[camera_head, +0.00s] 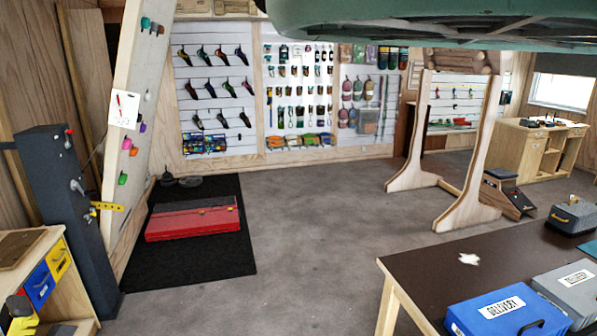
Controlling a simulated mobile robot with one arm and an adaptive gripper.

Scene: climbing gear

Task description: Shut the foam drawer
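A wooden cabinet (24,246) stands at the lower left, cut off by the picture's edge. Its front has a yellow drawer (59,258) and a blue drawer (40,287), both looking about flush. Nearer to me is a dark and yellow object (20,306), partly cut off; I cannot tell if it is a drawer pulled out or something in front. No label shows, so I cannot tell which drawer is the foam drawer. My gripper is not seen for certain.
A dark post (64,200) stands beside the cabinet. A red case (192,219) lies on a black mat (190,273). A dark table (425,278) at the lower right holds a blue delivery box (507,312). Grey floor between is clear. A green shape hangs across the top.

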